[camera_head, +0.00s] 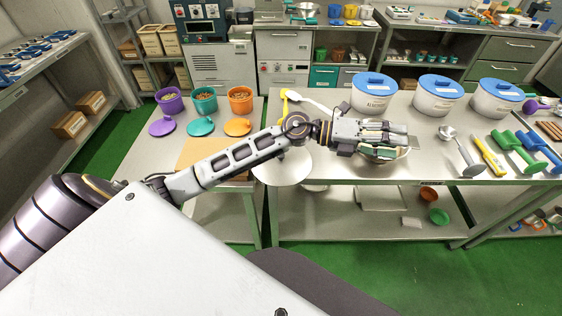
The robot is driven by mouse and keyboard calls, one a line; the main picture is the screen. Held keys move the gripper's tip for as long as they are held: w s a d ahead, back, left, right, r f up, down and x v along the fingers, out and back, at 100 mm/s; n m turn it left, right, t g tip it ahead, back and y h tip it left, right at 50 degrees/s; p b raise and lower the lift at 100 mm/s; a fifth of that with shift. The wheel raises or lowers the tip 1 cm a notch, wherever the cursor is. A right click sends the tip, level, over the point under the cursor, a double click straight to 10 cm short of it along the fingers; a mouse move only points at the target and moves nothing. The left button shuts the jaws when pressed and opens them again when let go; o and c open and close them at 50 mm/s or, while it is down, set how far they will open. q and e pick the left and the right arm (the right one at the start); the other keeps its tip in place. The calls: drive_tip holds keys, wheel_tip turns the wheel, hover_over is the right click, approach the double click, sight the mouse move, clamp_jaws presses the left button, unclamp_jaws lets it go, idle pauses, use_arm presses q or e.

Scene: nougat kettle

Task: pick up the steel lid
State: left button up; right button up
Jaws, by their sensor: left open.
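My left gripper (398,135) reaches in from the left over the right-hand steel table, fingers pointing right. It is open, and I see nothing held in it. A bowl-like vessel (383,158) sits directly below it, mostly hidden by the fingers. A pale grey round disc (283,172), which looks like the steel lid, is at the table's front left corner. My left forearm and wrist cross over its upper part. I cannot make out a knob on it. My right gripper is not in view.
Three white tubs with blue lids (375,83) stand along the back. A steel scoop (461,150), a yellow tool (488,155) and green and blue scoops lie at right. Purple, teal and orange pots (240,99) stand on the left table, their lids in front. A yellow-handled utensil (286,97) lies behind my wrist.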

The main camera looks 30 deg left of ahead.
use_arm(q)
drive_tip(key=a+f+m+g+y, duration=0.5)
drive_tip(key=a+f+y, duration=0.3)
drive_tip(key=a+f, duration=0.25)
drive_tip(key=w+a+f+n+g+y, duration=0.1)
drive_tip(key=a+y, duration=0.8)
drive_tip(key=a, duration=1.2)
drive_tip(key=shift+w+a+n, duration=0.35)
drive_tip(key=shift+n, duration=0.15)
drive_tip(key=shift+f, duration=0.25)
drive_tip(key=p, duration=0.1)
hover_over(281, 159)
drive_tip(key=w+a, duration=0.1)
drive_tip(key=shift+f, duration=4.2)
